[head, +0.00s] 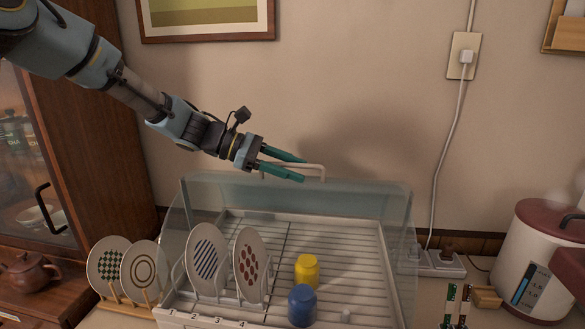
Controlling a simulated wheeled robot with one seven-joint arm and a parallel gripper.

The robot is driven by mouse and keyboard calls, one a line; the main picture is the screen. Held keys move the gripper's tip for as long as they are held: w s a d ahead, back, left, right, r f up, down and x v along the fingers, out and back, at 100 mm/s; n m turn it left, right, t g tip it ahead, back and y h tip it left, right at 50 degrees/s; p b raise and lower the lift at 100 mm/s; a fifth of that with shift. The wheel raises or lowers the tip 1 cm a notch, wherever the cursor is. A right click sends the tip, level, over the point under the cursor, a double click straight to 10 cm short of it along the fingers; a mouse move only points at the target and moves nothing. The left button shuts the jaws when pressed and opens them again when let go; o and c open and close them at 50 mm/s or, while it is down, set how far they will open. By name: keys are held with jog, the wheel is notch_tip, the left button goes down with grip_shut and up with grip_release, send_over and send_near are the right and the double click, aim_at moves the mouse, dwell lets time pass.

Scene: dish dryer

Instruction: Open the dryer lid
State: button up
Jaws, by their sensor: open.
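The dish dryer (231,321) stands on the counter with a clear, tinted lid (350,197). The lid's upper edge stands high at the back near the wall, with clear sides at left and right. A thin pale handle (323,172) rises from the lid's top edge. My gripper (303,169) comes in from the upper left, its two green fingers open. The fingers are at the handle, one above it and one below it in the picture. I cannot tell whether they touch it.
Inside the dryer are a striped plate (206,259), a red-dotted plate (250,265), a yellow jar (306,271) and a blue jar (302,306). More plates (107,265) stand in a rack at left, beside a cabinet. A white-and-red appliance (535,265) stands at right.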

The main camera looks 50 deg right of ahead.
jog(key=b+v, duration=0.3)
jog(key=v, duration=0.6)
jog(key=shift+w+a+b, duration=0.1)
jog(key=shift+b, duration=0.25)
jog(key=shift+v, duration=0.8)
